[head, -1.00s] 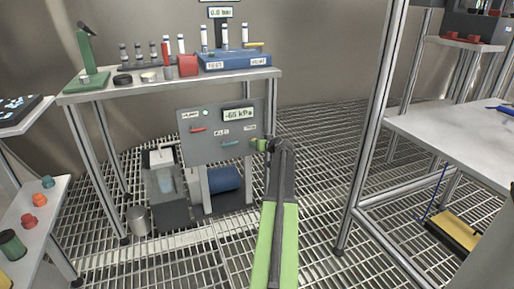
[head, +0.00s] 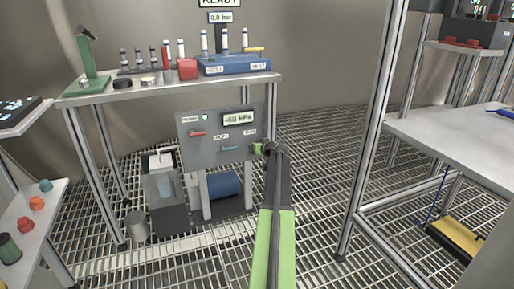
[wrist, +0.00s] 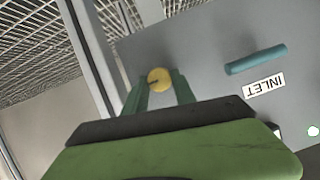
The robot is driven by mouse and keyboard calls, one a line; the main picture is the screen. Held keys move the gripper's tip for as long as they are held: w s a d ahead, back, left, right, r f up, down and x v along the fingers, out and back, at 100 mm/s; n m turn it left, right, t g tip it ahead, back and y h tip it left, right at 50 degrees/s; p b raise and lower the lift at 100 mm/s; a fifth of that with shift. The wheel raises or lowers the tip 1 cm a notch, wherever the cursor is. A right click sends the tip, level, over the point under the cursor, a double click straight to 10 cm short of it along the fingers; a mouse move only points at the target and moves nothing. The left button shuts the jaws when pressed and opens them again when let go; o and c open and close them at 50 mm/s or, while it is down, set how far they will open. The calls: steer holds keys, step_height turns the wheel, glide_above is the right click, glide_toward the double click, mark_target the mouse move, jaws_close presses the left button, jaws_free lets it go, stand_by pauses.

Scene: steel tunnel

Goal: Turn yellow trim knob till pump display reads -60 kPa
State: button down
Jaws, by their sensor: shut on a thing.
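The yellow trim knob (wrist: 159,79) is on the grey pump panel (wrist: 210,50) in the wrist view. My gripper (wrist: 158,88) has its two green fingers on either side of the knob and is shut on it. In the head view my gripper (head: 257,149) is at the right edge of the panel (head: 190,150), and the knob is hidden there. The pump display (head: 238,118) is near the panel's top; "kPa" is readable, but its digits are blurred.
A teal inlet lever (wrist: 256,59) and its INLET label (wrist: 263,85) are beside the knob. A red lever (head: 198,133) is on the panel's left. The bench (head: 130,91) stands above the panel. A metal frame post (head: 370,140) rises to the right of my arm.

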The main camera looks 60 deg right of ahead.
steer(key=m, duration=0.1)
steer(key=m+t+y+b, duration=0.1)
steer(key=m, duration=0.1)
steer(key=shift+s+d+f, duration=0.1)
steer(key=shift+s+d, duration=0.05)
steer(key=shift+d, duration=0.1)
steer(key=c, duration=1)
jaws_free()
steer(key=shift+a, duration=0.1)
steer(key=p+v, duration=0.1)
steer(key=v, duration=0.4)
steer(key=p+v, duration=0.2)
steer(key=v, duration=0.4)
steer(key=p+v, duration=0.2)
steer(key=v, duration=0.4)
steer(key=shift+s+d, duration=0.25)
steer(key=shift+s, duration=0.1)
steer(key=shift+f, duration=0.1)
